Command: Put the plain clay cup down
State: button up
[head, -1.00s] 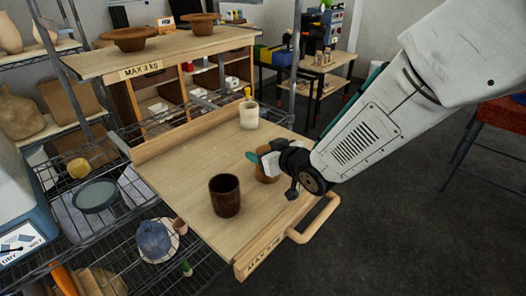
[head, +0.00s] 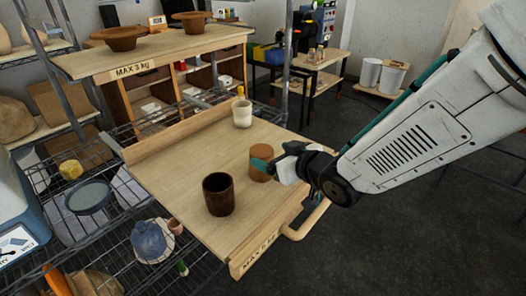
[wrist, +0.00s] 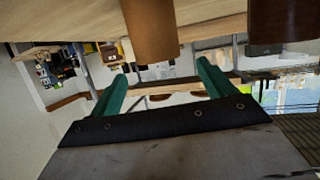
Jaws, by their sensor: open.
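The plain clay cup (head: 261,152), orange-brown, stands upright on the wooden pull-out board (head: 178,180), right of centre. It also shows in the upside-down wrist view (wrist: 150,30), beyond the fingertips. My gripper (head: 274,167) is open at the cup's right side, and a teal finger hides part of the cup in the head view. In the wrist view my gripper (wrist: 160,75) has its teal fingers spread with nothing between them.
A dark brown cup (head: 218,194) stands on the board to the front left, and a cream cup (head: 242,114) at the back. A raised wooden ledge (head: 180,125) runs along the board's back-left edge. An upper shelf (head: 160,52) holds two bowls. The board's left part is bare.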

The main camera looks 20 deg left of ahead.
jog(key=v, duration=0.4)
jog(key=shift+d, duration=0.1)
jog(key=d+r+m+h, duration=0.3)
jog(key=d+h, duration=0.2)
jog(key=d, duration=0.8)
jog(key=d+r+m+h, duration=0.2)
jog(key=d+m+h, duration=0.25)
jog(key=d, duration=0.75)
jog(key=s+d+r+m+g+h, duration=0.1)
jog(key=s+d+m+g, duration=0.1)
jog(key=s+d, duration=0.4)
jog(key=s+d+r+m+g+h, duration=0.1)
jog(key=s+d+g, duration=0.3)
jog(key=s, duration=1.1)
jog(key=shift+s+d+r+m+g, duration=0.15)
jog(key=shift+d+r+m+g, duration=0.3)
jog(key=shift+d, duration=0.45)
